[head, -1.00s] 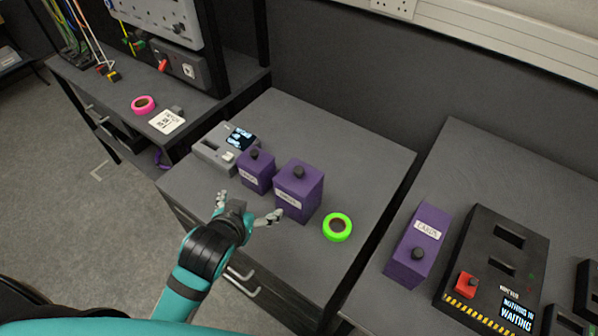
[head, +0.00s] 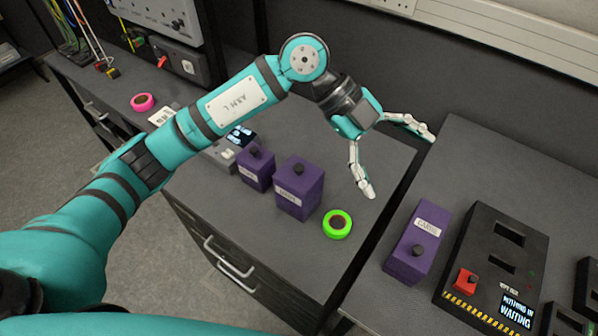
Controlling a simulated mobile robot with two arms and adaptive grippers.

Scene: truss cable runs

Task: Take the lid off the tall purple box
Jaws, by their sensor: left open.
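Three purple boxes with black knobs on top are in the head view. A small box (head: 255,172) and a bigger box (head: 292,200) stand side by side on the middle cabinet. The bigger one looks the taller of these two, and its lid (head: 308,175) is on. A third purple box (head: 405,262) with a white label is on the right-hand table. My left gripper (head: 400,164) is open and empty, its fingers spread, to the right of the bigger box and above the cabinet's right side. It touches no box. My right gripper is not seen.
A green tape roll (head: 328,228) lies right of the bigger box. A grey device (head: 222,158) is partly hidden behind my left arm. A black control panel (head: 478,240) with a red button sits on the right table. The cabinet top (head: 375,150) behind the boxes is clear.

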